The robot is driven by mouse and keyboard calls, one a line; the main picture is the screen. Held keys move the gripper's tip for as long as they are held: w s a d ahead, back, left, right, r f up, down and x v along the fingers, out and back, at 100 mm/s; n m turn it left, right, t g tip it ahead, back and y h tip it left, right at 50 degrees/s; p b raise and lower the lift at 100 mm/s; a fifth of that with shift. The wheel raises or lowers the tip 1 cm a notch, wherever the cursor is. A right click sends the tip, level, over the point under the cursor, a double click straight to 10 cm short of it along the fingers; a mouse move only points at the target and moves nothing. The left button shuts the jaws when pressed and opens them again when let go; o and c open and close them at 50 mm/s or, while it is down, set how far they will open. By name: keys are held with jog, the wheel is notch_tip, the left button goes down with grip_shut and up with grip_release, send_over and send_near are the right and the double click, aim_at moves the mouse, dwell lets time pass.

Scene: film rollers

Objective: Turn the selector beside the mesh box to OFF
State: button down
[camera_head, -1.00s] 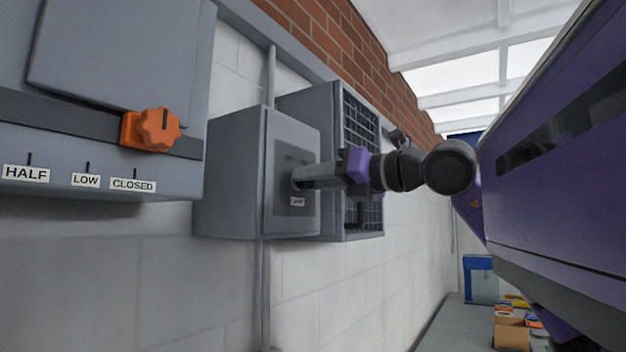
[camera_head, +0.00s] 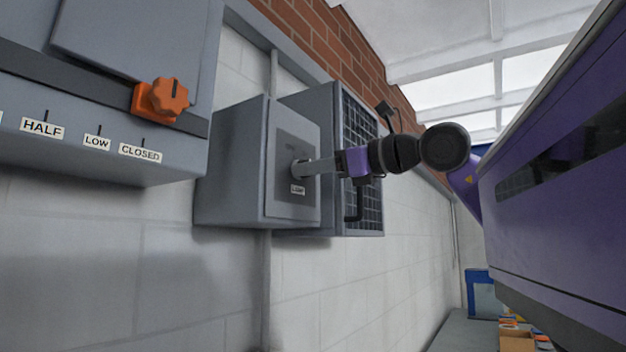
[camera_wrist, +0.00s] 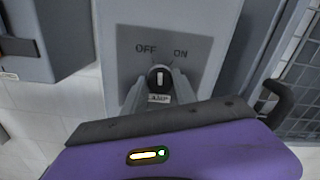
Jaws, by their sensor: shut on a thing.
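The selector (camera_wrist: 159,79) is a small dark round knob with a white pointer mark, on a grey panel (camera_wrist: 205,30) printed OFF and ON. The pointer stands about upright, between the two words; I cannot tell that it sits on either. A small label plate lies just below it. My gripper (camera_wrist: 159,86) is shut on the selector, one finger on each side. In the head view my gripper (camera_head: 302,168) reaches the panel face from the right and its fingers hide the knob. The mesh box (camera_head: 365,135) stands just behind the selector's box.
An orange lobed knob (camera_head: 162,99) sits on a slotted grey cabinet at left, above HALF, LOW and CLOSED labels. A dark handle (camera_wrist: 285,105) is right of the gripper, by the mesh. A bench (camera_head: 465,330) with small items is at lower right.

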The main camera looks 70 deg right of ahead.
jog(key=shift+n+b, duration=0.8)
jog(key=shift+n, duration=1.4)
jog(key=c, duration=1)
grip_release()
jog(key=shift+s, duration=0.1)
jog(key=b+v, duration=0.2)
jog(key=v, duration=0.5)
jog(key=shift+s, duration=0.3)
jog(key=shift+a, duration=0.1)
